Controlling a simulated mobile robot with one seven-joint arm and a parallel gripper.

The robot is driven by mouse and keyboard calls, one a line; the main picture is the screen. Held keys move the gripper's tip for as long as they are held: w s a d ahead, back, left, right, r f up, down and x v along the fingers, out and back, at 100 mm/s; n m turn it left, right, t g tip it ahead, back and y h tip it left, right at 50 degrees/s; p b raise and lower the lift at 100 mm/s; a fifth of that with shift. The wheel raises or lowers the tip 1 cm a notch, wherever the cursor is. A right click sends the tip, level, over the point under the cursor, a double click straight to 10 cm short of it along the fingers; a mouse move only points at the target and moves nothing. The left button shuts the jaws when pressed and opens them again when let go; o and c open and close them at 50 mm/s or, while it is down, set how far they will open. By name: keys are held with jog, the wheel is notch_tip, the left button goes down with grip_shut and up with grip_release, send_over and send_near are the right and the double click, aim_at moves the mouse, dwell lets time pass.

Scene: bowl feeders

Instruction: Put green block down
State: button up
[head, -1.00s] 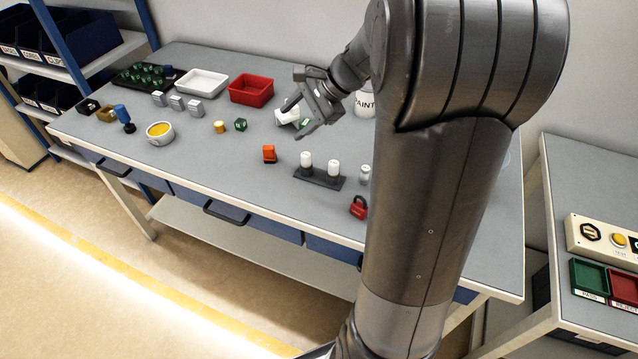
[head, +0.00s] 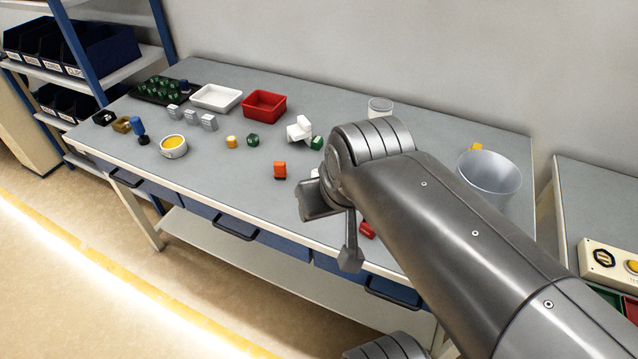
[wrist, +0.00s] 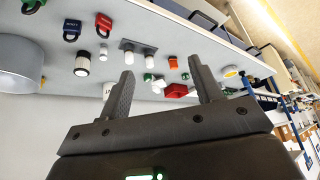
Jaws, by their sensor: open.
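A green block (head: 317,143) sits on the grey table, right of a white stepped object (head: 299,129) and touching or very close to it. Another green block (head: 253,140) stands on the table left of that white object. Small green pieces also show in the wrist view (wrist: 148,77), beyond my fingers. My gripper (wrist: 165,88) is open, with nothing held between its fingers. In the head view my wrist and gripper parts are near the table's front edge, apart from both green blocks. My arm hides part of the table on the right.
A red bin (head: 264,106) and a white tray (head: 216,97) stand at the back. An orange block (head: 280,170) lies nearer the front. A red padlock (head: 367,230) is partly hidden by my arm.

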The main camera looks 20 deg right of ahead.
dwell(0.5)
jog(key=n+t+y, duration=0.2)
jog(key=n+y, duration=0.6)
jog(key=n, duration=0.1)
send_over(321, 140)
jog(key=s+d, duration=0.5)
jog(key=s, duration=0.1)
notch_tip(321, 140, down, 20)
jog(key=shift+s+d+r, duration=0.1)
jog(key=shift+d+r, duration=0.05)
jog(key=shift+r, duration=0.05)
jog(key=x, duration=0.5)
jog(key=shift+w+x, duration=0.15)
jog(key=shift+x, duration=1.25)
jog(key=shift+w+x, duration=0.2)
jog(key=shift+x, duration=1.25)
jog(key=shift+d+r, duration=0.15)
jog(key=shift+d, duration=0.05)
jog(key=shift+c, duration=0.6)
